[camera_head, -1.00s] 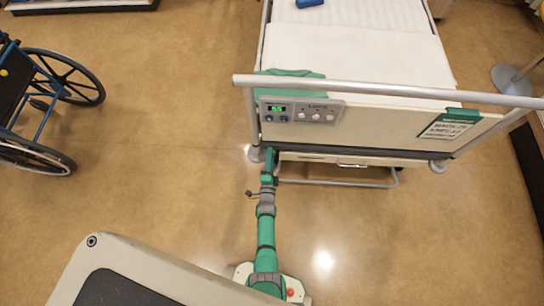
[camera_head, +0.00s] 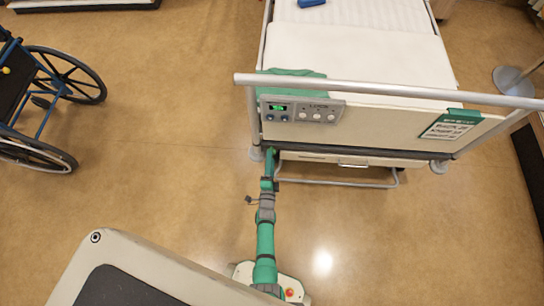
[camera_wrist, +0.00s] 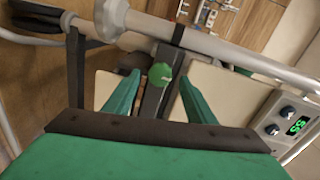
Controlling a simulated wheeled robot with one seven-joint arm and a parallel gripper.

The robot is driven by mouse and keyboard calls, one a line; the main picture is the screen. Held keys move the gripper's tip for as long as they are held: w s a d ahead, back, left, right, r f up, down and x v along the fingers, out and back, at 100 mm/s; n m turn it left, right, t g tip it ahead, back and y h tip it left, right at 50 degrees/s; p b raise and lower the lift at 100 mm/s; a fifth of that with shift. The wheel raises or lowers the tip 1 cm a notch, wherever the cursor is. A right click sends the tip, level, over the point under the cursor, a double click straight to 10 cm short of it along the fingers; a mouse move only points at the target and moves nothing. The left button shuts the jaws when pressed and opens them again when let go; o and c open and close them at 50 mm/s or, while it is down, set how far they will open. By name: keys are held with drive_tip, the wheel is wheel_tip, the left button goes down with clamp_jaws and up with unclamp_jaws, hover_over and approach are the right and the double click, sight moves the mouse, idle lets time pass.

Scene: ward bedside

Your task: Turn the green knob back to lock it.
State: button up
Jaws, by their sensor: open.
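The green knob (camera_wrist: 160,75) shows in the wrist view, on a dark bracket at the foot end of the bed, below the pale rail. It has a small light mark on its face. My gripper (camera_wrist: 154,85) is open, with one green finger on each side of the knob in that view and a visible gap to each. The knob lies beyond or between the fingertips; I cannot tell how deep. In the head view my green arm reaches to the bed's lower left corner, and the knob and fingers cannot be made out.
The bed's control panel (camera_head: 302,110) with a lit green display sits right of my gripper; it also shows in the wrist view (camera_wrist: 287,121). A metal rail (camera_head: 390,91) crosses above the footboard. A wheelchair (camera_head: 45,100) stands at left. The floor between is clear.

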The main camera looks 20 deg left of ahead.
drive_tip(key=v, duration=0.7)
drive_tip(key=shift+s, duration=0.4)
drive_tip(key=s+d+r+n+h, duration=0.1)
drive_tip(key=s+d+r+n, duration=0.2)
drive_tip(key=s+d+r, duration=0.35)
drive_tip(key=s+d+r+n+h, duration=0.1)
drive_tip(key=s+d+r+n, duration=0.25)
drive_tip(key=s+r, duration=0.45)
drive_tip(key=s+d+r+n+h, duration=0.1)
drive_tip(key=s+d+r+n, duration=0.1)
drive_tip(key=r, duration=0.5)
drive_tip(key=s+d+r+n+h, duration=0.1)
drive_tip(key=s+r+n, duration=0.1)
drive_tip(key=s+r, duration=0.2)
drive_tip(key=s+d+r+n+h, duration=0.1)
drive_tip(key=s+d+r+n, duration=0.1)
drive_tip(key=r, duration=0.8)
drive_tip(key=shift+s+d+g, duration=0.3)
drive_tip(key=shift+s+g, duration=0.1)
drive_tip(key=shift+s, duration=0.3)
drive_tip(key=shift+n, duration=0.25)
